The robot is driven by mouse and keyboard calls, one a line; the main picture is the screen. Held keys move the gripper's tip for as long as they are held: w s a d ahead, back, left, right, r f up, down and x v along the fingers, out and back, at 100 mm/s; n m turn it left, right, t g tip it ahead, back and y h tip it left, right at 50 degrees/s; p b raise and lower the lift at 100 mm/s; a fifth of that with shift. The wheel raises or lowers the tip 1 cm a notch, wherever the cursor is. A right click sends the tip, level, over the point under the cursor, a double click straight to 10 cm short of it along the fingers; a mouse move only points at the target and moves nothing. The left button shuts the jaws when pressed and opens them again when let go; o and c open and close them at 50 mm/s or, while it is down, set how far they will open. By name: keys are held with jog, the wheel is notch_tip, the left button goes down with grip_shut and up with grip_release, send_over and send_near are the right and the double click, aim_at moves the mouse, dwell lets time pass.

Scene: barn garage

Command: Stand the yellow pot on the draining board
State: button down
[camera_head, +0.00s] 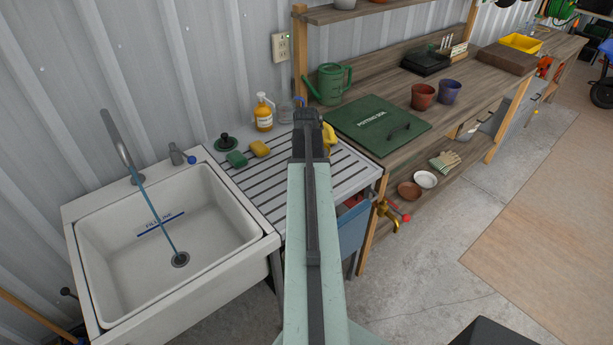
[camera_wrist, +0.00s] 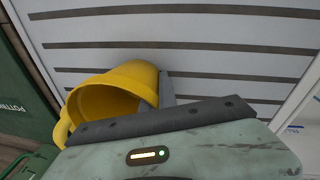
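The yellow pot (camera_wrist: 115,85) is at the draining board (camera_head: 271,190). In the wrist view it looks tipped, its open mouth facing lower left and its closed end toward the upper right. A yellow part, perhaps a handle, shows at its lower left. In the head view only a sliver of the pot (camera_head: 330,138) shows beside my gripper (camera_head: 308,122). In the wrist view a grey finger edge meets the pot's right side, and my gripper hides its lower part. Whether the fingers hold the pot, or whether it touches the slats, I cannot tell.
A white sink (camera_head: 92,230) with running water is at left.

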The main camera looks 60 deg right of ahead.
jog(key=shift+w+a, duration=0.1)
jog(key=shift+w, duration=0.15)
jog(key=c, duration=1.7)
grip_release()
jog(key=r+p, duration=0.4)
jog(key=a+r+p, duration=0.1)
jog(key=r+p, duration=0.7)
jog(key=shift+s+a, duration=0.35)
jog(key=shift+a, duration=0.05)
